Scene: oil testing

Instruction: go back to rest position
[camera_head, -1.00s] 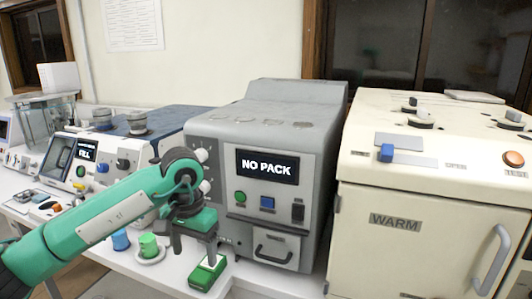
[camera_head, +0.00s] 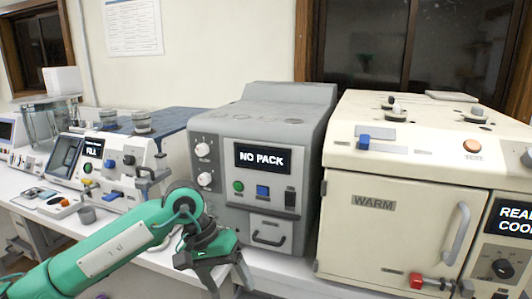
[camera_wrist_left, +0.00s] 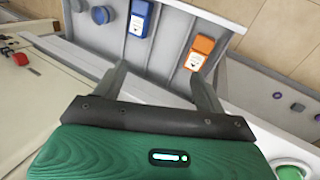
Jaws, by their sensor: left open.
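My left arm comes in from the lower left of the head view. My left gripper (camera_head: 230,279) points down in front of the grey NO PACK machine (camera_head: 262,120), near the bench's front edge. Its fingers are apart with nothing between them. In the left wrist view the open fingers of the left gripper (camera_wrist_left: 163,76) reach toward a grey compartment holding a blue pack (camera_wrist_left: 140,18) and an orange pack (camera_wrist_left: 199,52). The fingers appear clear of both. My right gripper is not in view.
The cream WARM cabinet (camera_head: 390,225) stands to the right, with a red-handled fitting (camera_head: 416,281) low at its front. The FILL machine (camera_head: 118,150) stands at the left.

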